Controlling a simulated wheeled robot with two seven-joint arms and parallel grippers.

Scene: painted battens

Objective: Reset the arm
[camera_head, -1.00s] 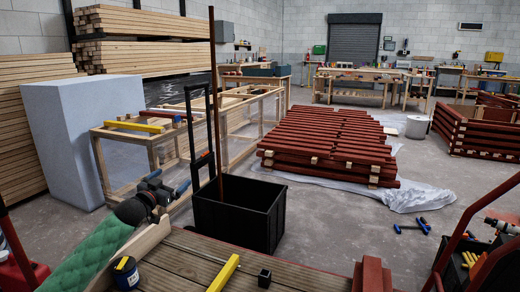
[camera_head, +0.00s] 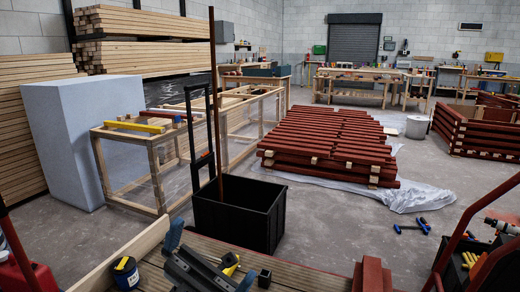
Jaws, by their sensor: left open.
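My left gripper (camera_head: 209,259) is low in the picture, over the plank-topped bench (camera_head: 290,275) at the front. Its two blue-tipped fingers are spread wide apart and I see nothing held between them. The gripper's dark body partly covers a yellow bar (camera_head: 231,264) on the bench. The rest of my left arm is out of the picture. My right gripper is not in view.
A black crate (camera_head: 238,215) with a tall red-brown batten (camera_head: 215,100) standing in it is just beyond the bench. A small black block (camera_head: 264,278) and a dark tin (camera_head: 125,272) are near the gripper. Stacked red battens (camera_head: 325,145) lie farther back.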

